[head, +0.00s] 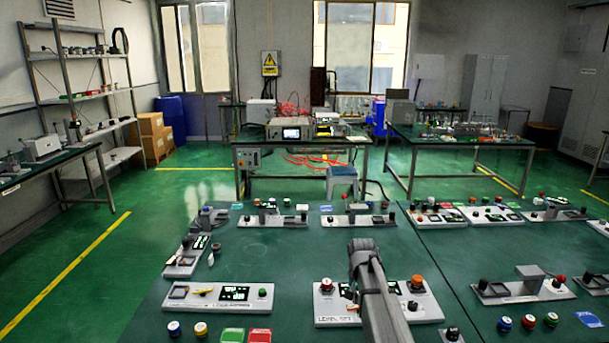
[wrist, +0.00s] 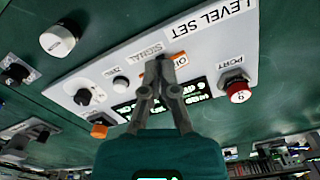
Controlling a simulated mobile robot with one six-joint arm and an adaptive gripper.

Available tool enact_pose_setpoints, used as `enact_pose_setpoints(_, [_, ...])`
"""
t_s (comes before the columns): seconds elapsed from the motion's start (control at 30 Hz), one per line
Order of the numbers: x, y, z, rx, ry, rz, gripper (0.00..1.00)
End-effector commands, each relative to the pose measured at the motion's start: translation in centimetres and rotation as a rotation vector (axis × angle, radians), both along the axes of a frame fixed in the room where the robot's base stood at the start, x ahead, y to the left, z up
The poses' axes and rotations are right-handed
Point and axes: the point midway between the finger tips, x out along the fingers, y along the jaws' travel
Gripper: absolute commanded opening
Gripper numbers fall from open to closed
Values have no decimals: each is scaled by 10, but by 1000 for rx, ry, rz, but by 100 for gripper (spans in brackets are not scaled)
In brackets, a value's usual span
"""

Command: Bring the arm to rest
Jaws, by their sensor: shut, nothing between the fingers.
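My arm (head: 376,297) reaches forward over the "LEVEL SET" panel (head: 335,316) in the head view and covers its middle. In the wrist view my gripper (wrist: 160,68) is shut and empty, its fingertips together in front of the white panel face (wrist: 213,47). The fingers overlap the panel's dark display (wrist: 124,110) and orange label. Whether the tips touch the panel I cannot tell. A red button marked "PORT" (wrist: 238,90) is right of the fingers, and an orange knob (wrist: 99,130) is lower left.
A panel with a lit display (head: 236,294) is left of my arm, and a grey-block panel (head: 526,287) is right. Loose coloured knobs and green and red blocks (head: 232,335) lie along the front of the green table (head: 285,260). Bare tabletop lies behind the "LEVEL SET" panel.

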Motion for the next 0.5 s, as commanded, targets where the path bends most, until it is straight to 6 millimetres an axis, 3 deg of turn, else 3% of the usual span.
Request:
enact_pose_setpoints(0.03, [-25, 0, 0, 0, 0, 26, 0])
enact_pose_setpoints(0.5, [-181, 2, 0, -1, 0, 307, 0])
